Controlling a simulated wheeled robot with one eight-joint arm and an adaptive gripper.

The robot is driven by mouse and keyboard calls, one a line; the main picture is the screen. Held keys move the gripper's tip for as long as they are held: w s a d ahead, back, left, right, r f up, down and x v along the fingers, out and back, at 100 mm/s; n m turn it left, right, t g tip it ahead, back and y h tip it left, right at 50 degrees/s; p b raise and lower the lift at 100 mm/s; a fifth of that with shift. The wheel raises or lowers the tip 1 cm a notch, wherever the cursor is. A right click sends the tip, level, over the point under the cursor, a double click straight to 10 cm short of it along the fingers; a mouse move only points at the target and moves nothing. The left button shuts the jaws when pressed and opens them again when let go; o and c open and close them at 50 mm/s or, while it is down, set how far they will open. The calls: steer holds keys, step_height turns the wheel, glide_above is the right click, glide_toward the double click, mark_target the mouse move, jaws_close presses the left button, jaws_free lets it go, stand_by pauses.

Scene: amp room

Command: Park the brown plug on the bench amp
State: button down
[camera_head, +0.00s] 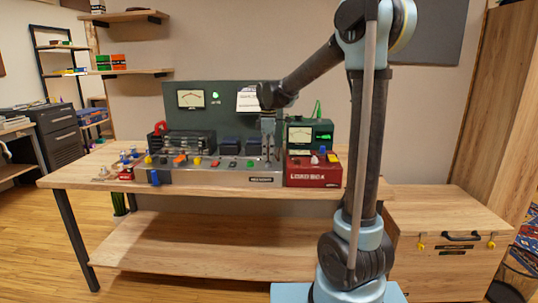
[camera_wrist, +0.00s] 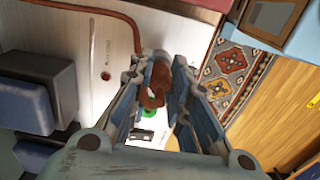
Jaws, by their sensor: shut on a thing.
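My gripper (camera_head: 268,157) is above the right part of a long grey unit on the workbench, just left of a red unit. In the wrist view my gripper (camera_wrist: 161,80) is shut on the brown plug (camera_wrist: 157,87), which sits between the fingers. A brown cable (camera_wrist: 112,14) curves from the upper left towards the fingers. The long grey unit (camera_head: 235,178) carries several knobs and dark blocks; its label is too small to read surely. I cannot tell which unit is the bench amp. Whether the plug touches the panel below is hidden by the fingers.
The red unit (camera_head: 312,178) stands right of the grey one, with a green meter box (camera_head: 308,134) behind it. A dark green panel (camera_head: 208,104) with a meter stands at the back. Small coloured parts (camera_head: 128,158) lie at the left.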

steer(key=shift+f, duration=0.15)
steer(key=c, duration=1.4)
jaws_free()
step_height(320, 180, up, 12)
steer(key=shift+w+f, duration=0.1)
steer(key=s+d+f+m+t, duration=0.1)
steer(key=s+d+f+m, duration=0.55)
steer(key=s+d, duration=0.4)
steer(key=s+d+f+m+t, duration=0.1)
steer(key=s+d+f+m, duration=0.6)
steer(key=s, duration=0.6)
steer(key=s+d+f+m, duration=0.1)
steer(key=s+f, duration=0.1)
steer(key=f, duration=0.1)
steer(key=s+d+f+m, duration=0.1)
steer(key=s+f, duration=0.2)
steer(key=f, duration=0.1)
steer(key=s+d+f+m, duration=0.2)
steer(key=s+f, duration=0.1)
steer(key=shift+s+f, duration=0.15)
steer(key=shift+f, duration=0.25)
